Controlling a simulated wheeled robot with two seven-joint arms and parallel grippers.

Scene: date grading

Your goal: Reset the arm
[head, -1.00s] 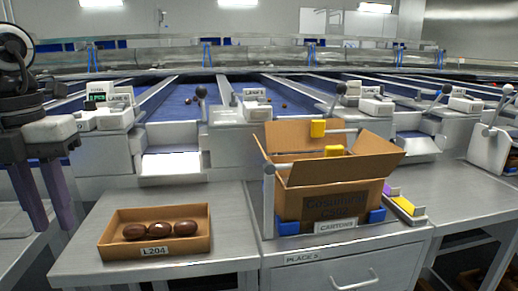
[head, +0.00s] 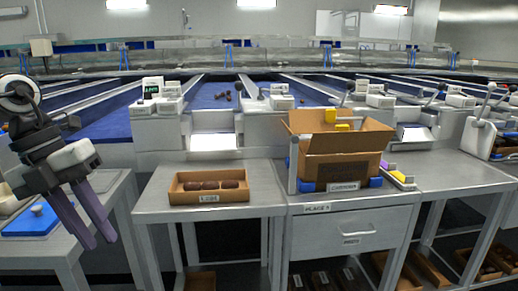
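My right gripper is not in the head view. A small tan tray (head: 208,198) with several brown dates lies on the middle table (head: 160,217), right of my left gripper and apart from it. An open cardboard carton (head: 345,166) stands on the drawer table to the right, with its flaps up.
A blue board (head: 30,222) lies on the left table, close to my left arm. Conveyor lanes (head: 218,97) with a few dates run behind. Purple and yellow blocks (head: 400,176) sit right of the carton. The middle table's front is clear.

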